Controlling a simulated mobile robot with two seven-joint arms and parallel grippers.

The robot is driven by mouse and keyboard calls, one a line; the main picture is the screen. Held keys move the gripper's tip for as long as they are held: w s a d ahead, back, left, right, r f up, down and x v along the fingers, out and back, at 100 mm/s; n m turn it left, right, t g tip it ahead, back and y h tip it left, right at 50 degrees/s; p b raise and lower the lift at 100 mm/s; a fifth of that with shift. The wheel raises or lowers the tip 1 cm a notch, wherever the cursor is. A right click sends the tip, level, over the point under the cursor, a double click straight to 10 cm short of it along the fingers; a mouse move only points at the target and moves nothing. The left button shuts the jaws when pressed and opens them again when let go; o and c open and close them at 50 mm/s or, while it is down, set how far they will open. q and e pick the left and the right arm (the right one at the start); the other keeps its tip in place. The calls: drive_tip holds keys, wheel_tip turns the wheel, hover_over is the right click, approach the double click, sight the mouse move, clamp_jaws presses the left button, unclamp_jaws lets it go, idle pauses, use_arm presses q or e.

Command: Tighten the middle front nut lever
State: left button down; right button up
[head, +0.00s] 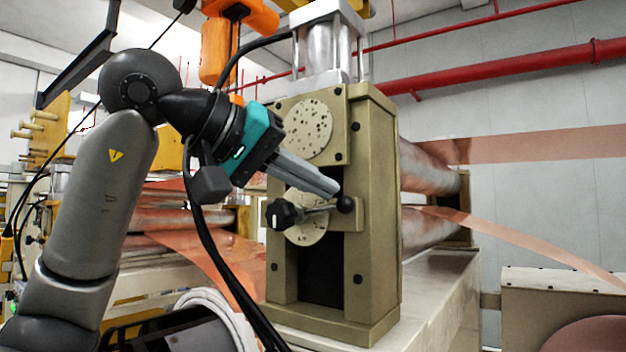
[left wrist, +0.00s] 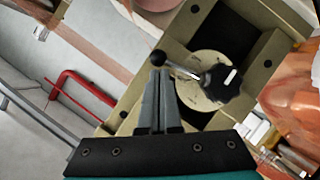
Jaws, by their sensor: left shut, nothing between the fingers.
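The nut lever (head: 318,209) sits on the front of the beige roller stand, across the lower round plate (head: 305,232). It has a black knob hub (head: 283,213) at its left end and a black ball (head: 345,204) at its right end. My left gripper (head: 336,191) is shut and empty, its fingertips right by the ball end. In the left wrist view the closed fingers (left wrist: 158,75) point at the ball (left wrist: 158,58), and the hub (left wrist: 221,82) is to the right. I cannot tell whether the fingers touch the ball. My right gripper is not in view.
The beige stand (head: 375,200) fills the middle, with an upper round plate (head: 309,129) and a cylinder (head: 327,45) on top. Copper foil (head: 520,148) runs from the rollers (head: 430,170) to the right. An orange machine part (head: 217,50) hangs behind my arm.

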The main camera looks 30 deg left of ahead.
use_arm(q)
drive_tip(key=shift+d+f+m+p, duration=0.3)
drive_tip(key=shift+d+f+p, duration=0.05)
drive_tip(key=shift+f+p, duration=0.2)
drive_tip(key=shift+d+f, duration=0.15)
drive_tip(key=shift+f, duration=0.35)
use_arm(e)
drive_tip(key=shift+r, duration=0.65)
use_arm(q)
drive_tip(key=shift+s, duration=0.1)
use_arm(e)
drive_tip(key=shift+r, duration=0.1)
